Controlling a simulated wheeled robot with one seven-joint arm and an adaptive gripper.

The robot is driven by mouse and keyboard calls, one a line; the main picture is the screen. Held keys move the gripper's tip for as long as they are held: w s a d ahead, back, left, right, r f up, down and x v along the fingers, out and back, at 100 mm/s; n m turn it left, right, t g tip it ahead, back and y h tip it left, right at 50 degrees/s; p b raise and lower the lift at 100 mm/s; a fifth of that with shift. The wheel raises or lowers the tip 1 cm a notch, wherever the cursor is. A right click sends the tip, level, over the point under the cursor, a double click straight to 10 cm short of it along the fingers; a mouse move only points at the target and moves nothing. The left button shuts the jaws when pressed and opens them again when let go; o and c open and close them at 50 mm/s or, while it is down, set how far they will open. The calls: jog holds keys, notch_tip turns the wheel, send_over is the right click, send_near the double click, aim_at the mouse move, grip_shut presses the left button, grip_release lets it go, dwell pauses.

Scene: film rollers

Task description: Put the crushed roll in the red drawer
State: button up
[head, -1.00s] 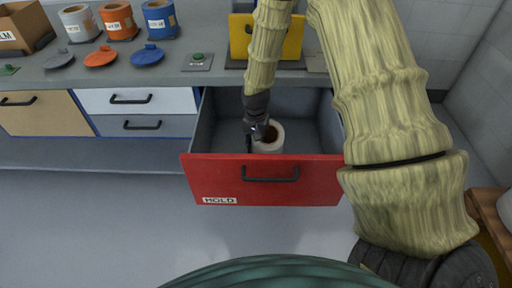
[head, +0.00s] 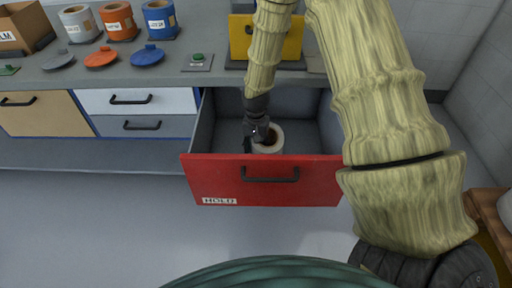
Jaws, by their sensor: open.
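The red drawer (head: 222,177) is pulled out and has a white label on its front. A whitish roll (head: 273,146) with a brown core stands inside it near the front panel. The front panel hides its lower part. I cannot tell from here whether the roll is crushed. My gripper (head: 256,138) is open and low inside the drawer, at the left side of the roll's top. The view does not show whether a finger touches the roll.
Shut drawers (head: 145,106) line the left. The grey counter (head: 215,79) above holds grey, orange and blue canisters (head: 159,19), their lids, a green button (head: 198,57) and a yellow box (head: 290,42). A wooden stand (head: 486,210) is at the right edge.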

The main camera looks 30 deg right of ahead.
notch_tip(320, 180, up, 12)
jog(key=shift+f+p, duration=0.1)
jog(key=shift+p, duration=0.6)
